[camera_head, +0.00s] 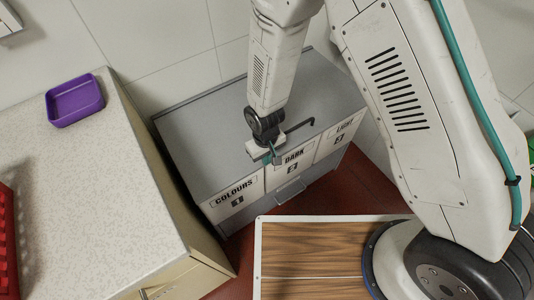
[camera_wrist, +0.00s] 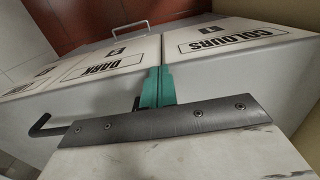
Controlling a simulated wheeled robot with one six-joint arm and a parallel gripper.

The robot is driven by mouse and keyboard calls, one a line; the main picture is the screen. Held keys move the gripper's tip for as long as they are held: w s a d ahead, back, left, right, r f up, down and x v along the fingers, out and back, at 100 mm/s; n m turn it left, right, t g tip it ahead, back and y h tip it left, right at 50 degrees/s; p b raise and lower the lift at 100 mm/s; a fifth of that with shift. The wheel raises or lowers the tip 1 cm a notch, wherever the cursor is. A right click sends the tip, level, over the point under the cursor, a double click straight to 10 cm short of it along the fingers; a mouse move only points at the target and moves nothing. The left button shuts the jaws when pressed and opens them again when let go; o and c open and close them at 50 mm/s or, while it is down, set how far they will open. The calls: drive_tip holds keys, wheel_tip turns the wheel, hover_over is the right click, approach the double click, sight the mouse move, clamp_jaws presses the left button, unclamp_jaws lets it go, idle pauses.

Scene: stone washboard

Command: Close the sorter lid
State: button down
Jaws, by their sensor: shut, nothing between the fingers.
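The sorter is a grey box with white front panels marked COLOURS (camera_head: 234,197), DARK and LIGHT. Its flat grey top (camera_head: 205,135), which looks like the lid, lies level, and I see no gap at its front edge. My gripper (camera_head: 272,157) is over the front edge of this top, near where the COLOURS and DARK panels meet. In the wrist view, its teal fingers (camera_wrist: 158,86) are together and empty, close to the seam between the COLOURS panel (camera_wrist: 225,45) and the DARK panel (camera_wrist: 100,68). I cannot tell whether they touch it.
A speckled counter (camera_head: 100,190) stands to the left, holding a purple tray (camera_head: 75,101) and a red crate (camera_head: 8,240). A wire handle (camera_head: 290,192) sticks out of the sorter's lower front. A wooden board (camera_head: 310,260) is in front, over red floor. A tiled wall is behind.

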drive_tip(key=shift+r, duration=0.25)
wheel_tip(320, 180, up, 14)
drive_tip(key=f, duration=0.1)
drive_tip(key=s+d+r+m, duration=0.2)
drive_tip(key=s+d+r, duration=0.3)
drive_tip(key=d+r, duration=0.4)
drive_tip(key=s+d+r+m+t, duration=0.1)
drive_tip(key=s+d+r+m, duration=0.1)
drive_tip(key=s+d+r, duration=0.3)
drive_tip(key=s+d+r+m, duration=0.2)
drive_tip(key=s+d+r, duration=0.3)
drive_tip(key=d+r, duration=0.8)
drive_tip(key=shift+s+r+m+t, duration=0.35)
drive_tip(key=shift+r+m+t, duration=0.05)
drive_tip(key=shift+r, duration=1)
